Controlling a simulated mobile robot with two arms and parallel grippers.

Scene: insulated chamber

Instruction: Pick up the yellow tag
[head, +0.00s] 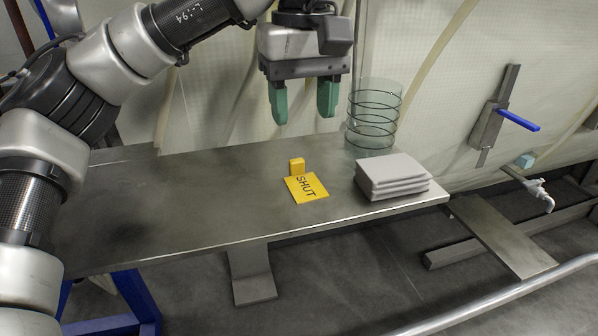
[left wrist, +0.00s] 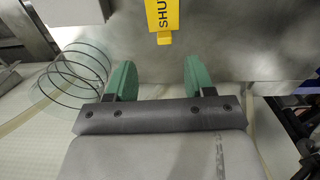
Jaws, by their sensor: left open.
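The yellow tag (head: 306,188) lies on the metal bench with the word SHUT on its face. A small yellow block (head: 297,166) stands at its far edge. The tag also shows at the top of the left wrist view (left wrist: 162,14), partly cut off by the frame. My left gripper (head: 303,115) is above the bench, higher than the tag and apart from it. Its green fingers are open with nothing between them; they also show in the left wrist view (left wrist: 158,68). My right gripper is not in view.
The metal bench (head: 200,195) is clear left of the tag. A stack of grey folded cloths or pads (head: 392,178) lies to the right. A clear cylinder with dark rings (head: 373,120) stands behind the stack. A blue-handled lever (head: 517,120) is on the wall.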

